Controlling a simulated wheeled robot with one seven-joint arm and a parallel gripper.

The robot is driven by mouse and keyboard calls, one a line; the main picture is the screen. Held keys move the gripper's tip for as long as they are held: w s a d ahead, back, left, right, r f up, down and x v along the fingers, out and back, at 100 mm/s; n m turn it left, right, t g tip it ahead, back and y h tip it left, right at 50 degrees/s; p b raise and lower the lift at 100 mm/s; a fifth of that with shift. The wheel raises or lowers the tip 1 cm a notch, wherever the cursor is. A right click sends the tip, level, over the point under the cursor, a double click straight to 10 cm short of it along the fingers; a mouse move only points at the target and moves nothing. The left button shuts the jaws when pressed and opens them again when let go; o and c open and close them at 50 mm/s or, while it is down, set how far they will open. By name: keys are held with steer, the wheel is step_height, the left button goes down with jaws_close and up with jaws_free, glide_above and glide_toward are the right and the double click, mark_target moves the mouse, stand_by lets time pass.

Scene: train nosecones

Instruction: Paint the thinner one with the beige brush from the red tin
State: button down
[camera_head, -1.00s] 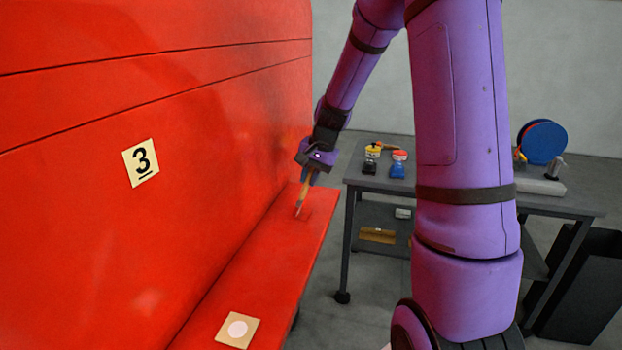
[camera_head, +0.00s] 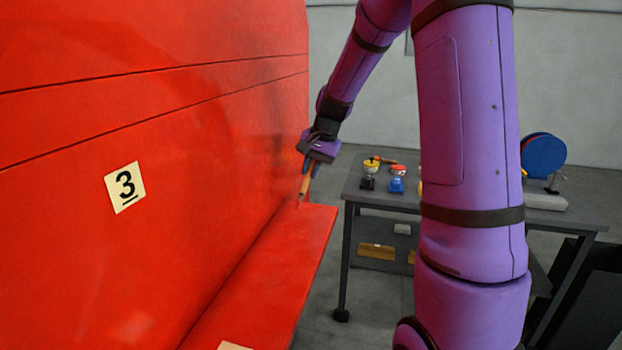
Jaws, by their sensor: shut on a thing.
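My gripper (camera_head: 309,160) is shut on a paintbrush (camera_head: 304,188) with an orange-tan handle. The brush points down, and its tip is at the far end of the red ledge (camera_head: 268,270), close to the red nosecone wall (camera_head: 200,190). I cannot tell whether the bristles touch. Two dark lines run along the wall, and a card (camera_head: 125,187) marked 3 is on it. On the table behind stand a dark tin with a yellow top (camera_head: 369,174) and a blue tin with a red top (camera_head: 397,179).
The grey wheeled table (camera_head: 430,205) stands right of the ledge, with a blue disc (camera_head: 543,157) on it and boxes on its lower shelf. My purple arm hides part of the table. A beige card (camera_head: 232,346) shows at the bottom edge.

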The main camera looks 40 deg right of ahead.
steer(key=shift+r, duration=1.35)
